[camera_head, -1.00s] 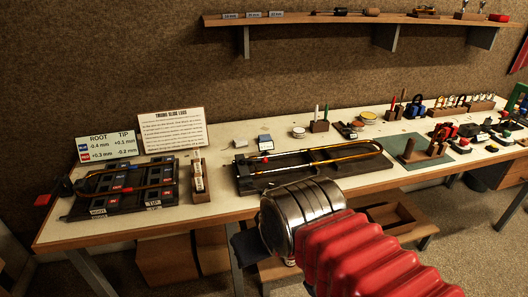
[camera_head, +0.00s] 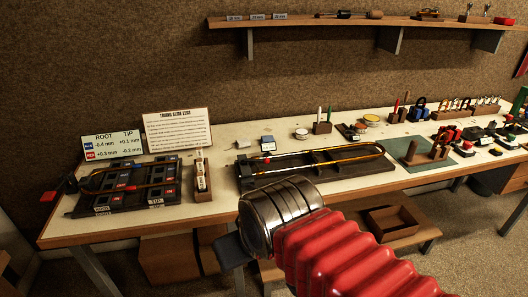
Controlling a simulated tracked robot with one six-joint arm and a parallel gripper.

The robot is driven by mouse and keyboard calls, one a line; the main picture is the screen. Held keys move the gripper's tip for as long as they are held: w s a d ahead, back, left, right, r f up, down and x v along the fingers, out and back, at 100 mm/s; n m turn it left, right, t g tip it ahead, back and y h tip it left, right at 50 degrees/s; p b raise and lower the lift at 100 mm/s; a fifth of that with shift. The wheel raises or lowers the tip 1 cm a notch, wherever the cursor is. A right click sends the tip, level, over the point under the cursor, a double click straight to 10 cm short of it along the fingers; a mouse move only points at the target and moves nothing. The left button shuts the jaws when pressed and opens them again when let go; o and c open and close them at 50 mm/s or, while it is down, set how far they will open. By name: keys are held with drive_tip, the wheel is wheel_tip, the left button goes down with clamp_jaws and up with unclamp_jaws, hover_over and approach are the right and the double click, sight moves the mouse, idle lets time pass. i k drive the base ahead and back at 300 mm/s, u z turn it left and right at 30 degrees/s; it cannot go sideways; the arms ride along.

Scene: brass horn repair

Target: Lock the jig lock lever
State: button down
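The jig (camera_head: 125,187) is a dark base at the left end of the bench, with a brass U-shaped slide and blue and red marked blocks. A lever with a red handle (camera_head: 48,197) sticks out past its left side on a dark mount and looks like the lock lever; I cannot tell its lock state. My gripper (camera_head: 229,252) shows only as a dark part below and left of my silver wrist, in front of the bench and well right of the lever. My wrist hides most of it, so its opening and any contents cannot be seen.
A second dark fixture (camera_head: 318,165) with a brass slide lies mid-bench. A wooden block with vials (camera_head: 202,175) stands between it and the jig. Signs (camera_head: 178,130) stand behind. An open wooden box (camera_head: 393,222) sits lower, beyond my arm. A shelf (camera_head: 350,21) runs above.

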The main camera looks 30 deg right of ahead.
sight(266, 160)
drive_tip(key=i, duration=1)
